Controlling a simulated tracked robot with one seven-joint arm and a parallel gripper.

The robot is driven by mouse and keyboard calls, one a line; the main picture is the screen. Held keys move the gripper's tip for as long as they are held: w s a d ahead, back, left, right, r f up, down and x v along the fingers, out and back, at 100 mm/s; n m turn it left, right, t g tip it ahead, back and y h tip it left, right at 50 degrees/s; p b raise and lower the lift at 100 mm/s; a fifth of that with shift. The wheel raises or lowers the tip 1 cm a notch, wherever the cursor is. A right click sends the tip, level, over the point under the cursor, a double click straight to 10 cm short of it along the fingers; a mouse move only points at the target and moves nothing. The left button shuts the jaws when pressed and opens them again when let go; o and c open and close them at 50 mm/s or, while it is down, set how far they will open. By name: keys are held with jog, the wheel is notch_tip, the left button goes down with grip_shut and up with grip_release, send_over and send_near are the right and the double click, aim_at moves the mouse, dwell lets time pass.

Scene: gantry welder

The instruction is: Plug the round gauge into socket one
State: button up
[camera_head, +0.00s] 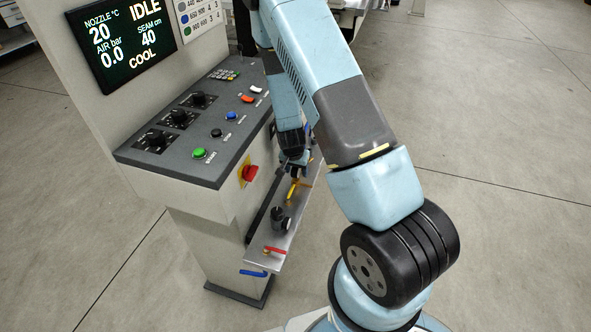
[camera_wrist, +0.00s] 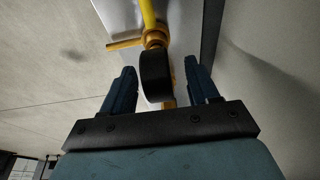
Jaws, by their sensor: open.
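My gripper (camera_head: 293,157) points down over the metal shelf on the side of the console. In the wrist view its two blue fingers (camera_wrist: 160,68) are apart, one on each side of a dark rounded piece (camera_wrist: 156,78). That piece may be the round gauge; its face is not visible. It stands at a yellow fitting (camera_wrist: 154,38) with a yellow handle; I cannot tell if the fingers touch it. Another dark round piece (camera_head: 280,215) sits further along the shelf in the head view. Socket numbers are not readable.
The metal shelf (camera_head: 264,262) also carries a red lever (camera_head: 275,250) and a blue lever (camera_head: 254,273) at its near end. The console (camera_head: 213,130) with knobs, buttons and a red-yellow switch (camera_head: 249,172) stands close beside it. Floor to the right is clear.

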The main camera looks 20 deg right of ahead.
jog(key=v, duration=1.3)
jog(key=shift+r, duration=0.25)
jog(key=shift+s+r, duration=0.1)
jog(key=s+r+n+t+y, duration=0.15)
jog(key=s+r, duration=0.25)
jog(key=r, duration=0.8)
jog(key=s+r+n+y, duration=0.2)
jog(key=s+r, duration=0.2)
jog(key=r, duration=0.7)
jog(key=s+d+r+n+t+h, duration=0.1)
jog(key=s+r+n, duration=0.1)
jog(key=s+r, duration=0.4)
jog(key=s+r+n, duration=0.1)
jog(key=s+r, duration=0.6)
jog(key=s, duration=0.4)
jog(key=shift+s+d+n+t+h, duration=0.25)
jog(key=shift+d+n+t+h, duration=0.1)
jog(key=shift+r, duration=0.1)
jog(key=shift+c, duration=0.3)
